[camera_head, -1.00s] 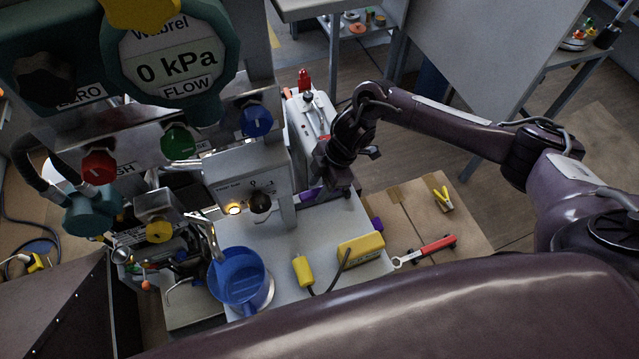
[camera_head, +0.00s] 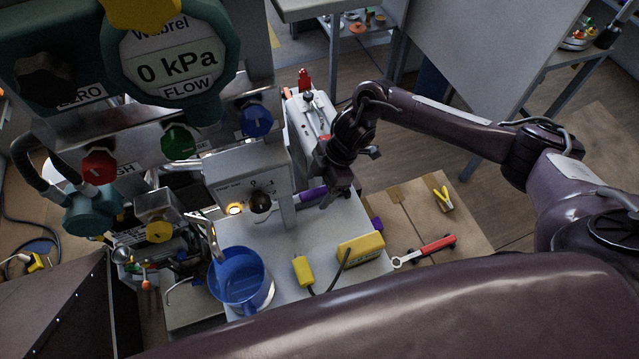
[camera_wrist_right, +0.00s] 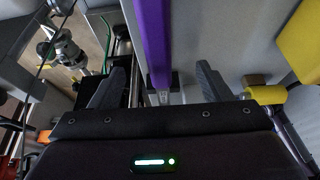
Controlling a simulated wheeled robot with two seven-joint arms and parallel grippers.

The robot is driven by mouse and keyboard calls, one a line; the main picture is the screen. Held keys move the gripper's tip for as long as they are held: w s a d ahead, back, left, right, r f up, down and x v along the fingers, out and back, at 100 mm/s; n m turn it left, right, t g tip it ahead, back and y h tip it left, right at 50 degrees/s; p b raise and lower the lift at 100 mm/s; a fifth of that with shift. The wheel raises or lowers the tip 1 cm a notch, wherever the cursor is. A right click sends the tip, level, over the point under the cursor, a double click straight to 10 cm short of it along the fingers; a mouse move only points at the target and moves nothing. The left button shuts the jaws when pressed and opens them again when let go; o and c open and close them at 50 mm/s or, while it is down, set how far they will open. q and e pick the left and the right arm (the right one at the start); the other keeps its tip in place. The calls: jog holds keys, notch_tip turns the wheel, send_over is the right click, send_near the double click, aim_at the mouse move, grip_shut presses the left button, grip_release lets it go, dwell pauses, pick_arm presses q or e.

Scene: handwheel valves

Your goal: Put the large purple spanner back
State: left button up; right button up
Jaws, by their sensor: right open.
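A purple bar (camera_head: 312,194), seemingly the spanner's handle, lies on the grey bench top beside a post in the head view. In the right wrist view the long purple handle (camera_wrist_right: 154,40) runs up from between the two fingers to the top edge. My right gripper (camera_head: 338,192) points down at the bench, just right of the bar. Its fingers (camera_wrist_right: 158,88) are apart, one on each side of the handle with gaps. The handle's ends are not clearly seen. My left gripper is not in view.
A brown mat (camera_head: 470,225) at the right holds a red-handled wrench (camera_head: 428,249), yellow pliers (camera_head: 443,197) and a small purple piece (camera_head: 377,224). A yellow box (camera_head: 361,248) and blue cup (camera_head: 240,278) stand on the bench. The valve panel (camera_head: 150,140) rises at the left.

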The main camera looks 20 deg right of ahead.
jog(key=shift+p+v, duration=2.55)
jog(key=shift+v, duration=0.5)
jog(key=shift+d+r+b, duration=0.15)
jog(key=shift+r+b, duration=0.15)
jog(key=b+v, duration=0.2)
jog(key=v, duration=0.5)
